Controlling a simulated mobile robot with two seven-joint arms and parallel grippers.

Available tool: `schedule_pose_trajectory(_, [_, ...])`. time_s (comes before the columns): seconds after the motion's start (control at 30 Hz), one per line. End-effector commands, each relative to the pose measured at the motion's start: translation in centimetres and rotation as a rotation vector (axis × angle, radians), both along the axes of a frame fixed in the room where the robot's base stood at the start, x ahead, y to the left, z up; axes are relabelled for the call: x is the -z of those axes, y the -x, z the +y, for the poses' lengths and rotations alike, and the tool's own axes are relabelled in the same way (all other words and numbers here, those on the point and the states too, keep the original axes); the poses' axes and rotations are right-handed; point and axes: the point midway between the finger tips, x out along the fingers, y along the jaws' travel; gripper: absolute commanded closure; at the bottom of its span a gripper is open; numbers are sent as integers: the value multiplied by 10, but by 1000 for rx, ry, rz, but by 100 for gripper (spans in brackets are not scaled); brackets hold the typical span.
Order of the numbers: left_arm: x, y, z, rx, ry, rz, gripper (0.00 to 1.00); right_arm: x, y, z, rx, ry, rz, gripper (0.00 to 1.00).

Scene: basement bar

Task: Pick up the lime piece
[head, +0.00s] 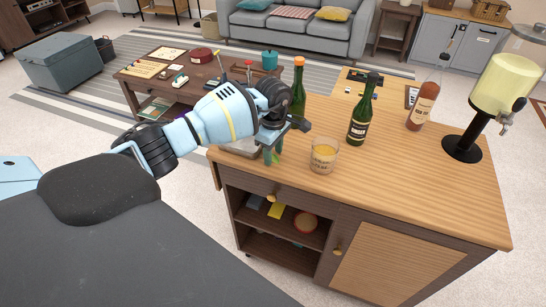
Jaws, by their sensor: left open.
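My left gripper (272,155) reaches in from the left and points down over the near left part of the wooden bar top (410,190). It is open. Green shows at its fingertips, but I cannot tell finger from lime piece there, and the lime piece cannot be made out for certain. A grey tray or board (240,150) lies just left of the fingers, partly hidden by my arm. My right gripper is not in view.
A green bottle (360,118) stands behind the glass, and another green bottle (298,100) is just behind my gripper. A pinkish bottle (422,108) and a yellow drink dispenser (496,85) stand farther right. The bar's front right is clear.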

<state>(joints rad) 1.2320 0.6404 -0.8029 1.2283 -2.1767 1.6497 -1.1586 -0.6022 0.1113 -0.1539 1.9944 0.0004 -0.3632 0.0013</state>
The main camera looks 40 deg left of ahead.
Motion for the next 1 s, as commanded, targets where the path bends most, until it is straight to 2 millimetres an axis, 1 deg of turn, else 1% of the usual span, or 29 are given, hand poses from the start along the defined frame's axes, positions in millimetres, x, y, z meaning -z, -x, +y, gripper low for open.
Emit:
schedule_pose_trajectory(0.17, [0,0,0,0,0,-1,57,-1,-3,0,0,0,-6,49])
schedule_pose_trajectory(0.27, [0,0,0,0,0,-1,68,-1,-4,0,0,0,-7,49])
schedule_pose_trajectory(0.5, [0,0,0,0,0,-1,100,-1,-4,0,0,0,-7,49])
schedule_pose_trajectory(1.0, [-3,0,0,0,0,-2,100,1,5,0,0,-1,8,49])
